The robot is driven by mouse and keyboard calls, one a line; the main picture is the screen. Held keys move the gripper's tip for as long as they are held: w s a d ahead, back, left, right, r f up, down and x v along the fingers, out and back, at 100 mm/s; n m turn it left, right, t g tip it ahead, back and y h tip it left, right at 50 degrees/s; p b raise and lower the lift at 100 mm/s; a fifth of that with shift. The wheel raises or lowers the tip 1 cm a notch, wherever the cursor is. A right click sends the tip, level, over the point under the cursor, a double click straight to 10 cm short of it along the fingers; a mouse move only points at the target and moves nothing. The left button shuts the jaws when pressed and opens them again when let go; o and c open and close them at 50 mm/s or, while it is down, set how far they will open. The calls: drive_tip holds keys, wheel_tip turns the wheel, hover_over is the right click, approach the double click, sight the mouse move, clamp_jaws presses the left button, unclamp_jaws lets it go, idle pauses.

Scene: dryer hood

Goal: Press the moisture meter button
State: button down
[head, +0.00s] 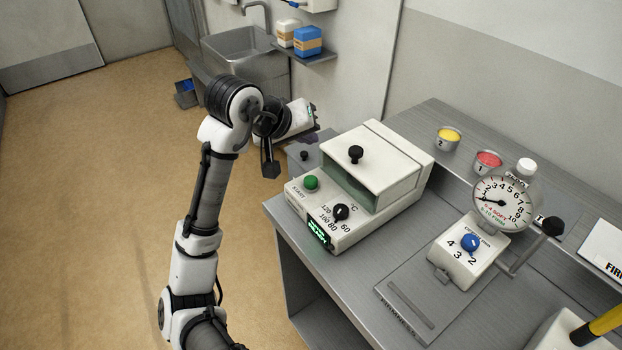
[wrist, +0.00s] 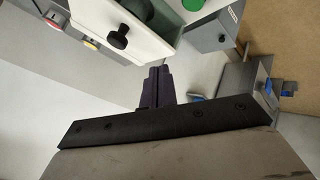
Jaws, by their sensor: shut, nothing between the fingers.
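A white machine (head: 352,185) with a lifting hood stands at the left edge of the steel bench. Its front has a round green button (head: 311,182) labelled START, a black temperature knob (head: 340,212) and a small lit green display (head: 319,233). I cannot read a moisture meter label on it. My gripper (head: 270,170) is shut and empty in the air, left of and above the machine, apart from the green button. In the wrist view, the dark closed fingers (wrist: 155,88) point toward the machine, and the green button (wrist: 192,4) is cut by the top edge.
A firmness gauge (head: 502,203) with a blue selector knob (head: 470,242) and side crank stands to the right. Red (head: 487,162) and yellow (head: 449,138) cups sit behind. A grey box with a black knob (head: 304,155) is beside the machine. A sink (head: 243,50) lies beyond.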

drive_tip(key=b, duration=0.6)
hover_over(314, 177)
drive_tip(key=s+a, duration=0.2)
drive_tip(key=f, duration=0.6)
drive_tip(key=shift+w+d+f, duration=0.25)
drive_tip(key=shift+f, duration=0.15)
drive_tip(key=shift+f+b, duration=0.5)
drive_tip(key=shift+f, duration=0.3)
drive_tip(key=shift+f, duration=0.15)
drive_tip(key=shift+f, duration=0.3)
drive_tip(key=shift+f+b, duration=0.6)
drive_tip(key=shift+f, duration=0.2)
idle(0.8)
drive_tip(key=shift+r, duration=0.1)
drive_tip(key=shift+r+p, duration=1.15)
drive_tip(key=shift+p, duration=0.05)
